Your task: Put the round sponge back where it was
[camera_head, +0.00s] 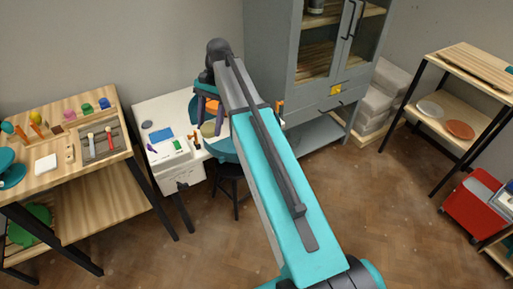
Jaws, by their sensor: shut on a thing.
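My gripper (209,119) is seen from above and behind, at the far end of my arm, over the right part of the white table (143,108). Its dark fingers point down, partly hidden by my own arm. A pale yellowish round thing, which looks like the round sponge (208,130), shows at the fingertips, and the gripper is shut on it. A large teal round form (221,148) lies just below and behind it. I cannot tell whether the sponge touches anything beneath.
A dark stool (232,172) stands in front. A wooden bench (83,159) with tools is at left, a grey cabinet (283,60) behind at right.

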